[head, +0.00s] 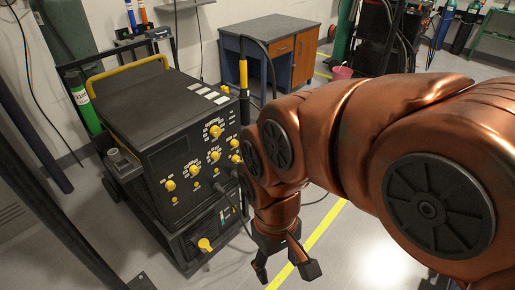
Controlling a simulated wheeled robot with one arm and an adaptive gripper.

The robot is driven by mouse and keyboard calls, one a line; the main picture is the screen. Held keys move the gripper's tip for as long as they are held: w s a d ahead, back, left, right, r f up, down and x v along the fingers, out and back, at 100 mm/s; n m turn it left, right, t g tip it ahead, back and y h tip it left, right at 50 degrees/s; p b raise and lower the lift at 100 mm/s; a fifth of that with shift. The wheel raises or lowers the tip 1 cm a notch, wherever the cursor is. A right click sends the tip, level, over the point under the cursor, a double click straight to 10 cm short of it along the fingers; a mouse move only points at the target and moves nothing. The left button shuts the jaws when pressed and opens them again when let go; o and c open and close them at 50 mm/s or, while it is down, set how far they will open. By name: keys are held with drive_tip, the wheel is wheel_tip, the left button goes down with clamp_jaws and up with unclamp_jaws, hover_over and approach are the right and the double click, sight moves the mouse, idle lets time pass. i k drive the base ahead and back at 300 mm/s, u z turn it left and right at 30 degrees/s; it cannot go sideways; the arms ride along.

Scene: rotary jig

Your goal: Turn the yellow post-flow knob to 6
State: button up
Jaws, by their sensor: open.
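The black welding machine (135,120) has several yellow knobs on its front panel. They include an upper knob (215,131), a middle knob (214,156), a lower-left knob (170,185) and a right-hand knob (234,143). The labels and scale numbers are too small to read, so I cannot tell which knob is post-flow or where it points. My gripper (286,272) is open and empty, pointing down to the right of the machine and lower than these knobs. It is apart from the panel. My arm covers the panel's right edge.
A larger yellow knob (205,245) is low on the machine, near a cable. A green gas cylinder (83,108) stands at its left. A desk (270,27) is behind. Clear floor with a yellow line (322,226) lies right of the machine.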

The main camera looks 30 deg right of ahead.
sight(215, 156)
drive_tip(key=z, duration=0.75)
drive_tip(key=k, duration=1.05)
drive_tip(key=u, duration=0.75)
drive_tip(key=i, duration=1.2)
drive_tip(key=u, duration=0.15)
